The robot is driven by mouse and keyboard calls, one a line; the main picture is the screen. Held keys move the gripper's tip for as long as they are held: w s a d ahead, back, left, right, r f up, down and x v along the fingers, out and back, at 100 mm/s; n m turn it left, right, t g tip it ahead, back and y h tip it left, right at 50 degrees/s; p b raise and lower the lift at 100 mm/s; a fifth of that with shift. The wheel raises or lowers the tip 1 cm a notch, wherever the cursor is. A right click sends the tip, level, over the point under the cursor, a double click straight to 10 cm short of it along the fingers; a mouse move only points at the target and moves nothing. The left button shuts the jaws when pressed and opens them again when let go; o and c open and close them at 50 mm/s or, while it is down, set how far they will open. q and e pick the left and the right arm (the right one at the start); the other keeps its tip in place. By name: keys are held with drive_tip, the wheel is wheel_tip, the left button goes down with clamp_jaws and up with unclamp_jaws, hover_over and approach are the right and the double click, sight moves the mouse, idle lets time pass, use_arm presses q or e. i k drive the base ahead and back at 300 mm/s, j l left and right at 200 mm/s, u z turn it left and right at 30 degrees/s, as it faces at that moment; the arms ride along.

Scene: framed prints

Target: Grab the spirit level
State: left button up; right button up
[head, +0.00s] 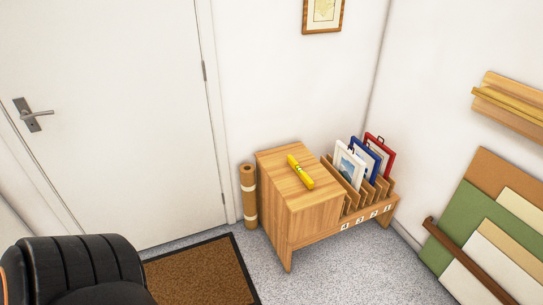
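The spirit level (300,172) is a short yellow bar with a small pale vial mark. It lies flat on top of the wooden cabinet (283,190), near the middle of its top and running at a slant. Nothing touches it from above. Neither of my grippers shows in the head view.
A slotted wooden rack (352,200) with framed prints (364,158) adjoins the cabinet's right side. A cork-coloured roll (248,195) stands at its left. Boards (490,225) lean at right. Grey floor in front is clear.

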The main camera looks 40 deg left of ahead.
sight(304, 176)
drive_tip(key=u, duration=1.2)
drive_tip(key=i+u, duration=0.2)
drive_tip(key=u, duration=0.2)
drive_tip(key=i+l+u, duration=0.15)
drive_tip(key=u, duration=0.25)
drive_tip(key=i+l+u, duration=0.15)
drive_tip(key=i+l, duration=0.2)
drive_tip(key=i+l+u, duration=0.2)
drive_tip(key=l, duration=0.25)
drive_tip(key=i, duration=0.1)
